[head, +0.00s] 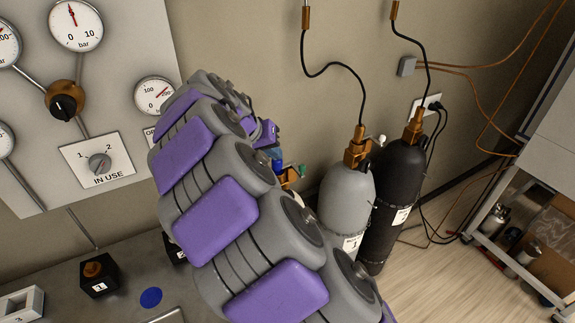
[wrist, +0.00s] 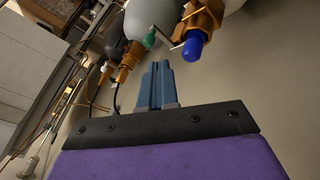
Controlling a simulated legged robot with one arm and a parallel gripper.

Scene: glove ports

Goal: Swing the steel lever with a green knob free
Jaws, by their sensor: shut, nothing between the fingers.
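In the wrist view the green knob (wrist: 150,40) sits near the top centre, at the end of a short steel lever (wrist: 177,44). The lever meets a brass fitting (wrist: 207,20) that carries a blue cap (wrist: 191,49). My gripper (wrist: 158,66) has its blue fingers together, with nothing between them. In the picture its tips lie just below the knob; I cannot tell the gap in depth. In the head view my arm hides most of this spot; part of the brass fitting (head: 291,176) shows past it.
A grey cylinder (head: 346,195) and a black cylinder (head: 400,180) stand right of my arm, with brass valves and hoses. A gauge panel (head: 40,110) is on the left wall. A shelf rack (head: 510,240) stands at far right. Floor shows between cylinders and rack.

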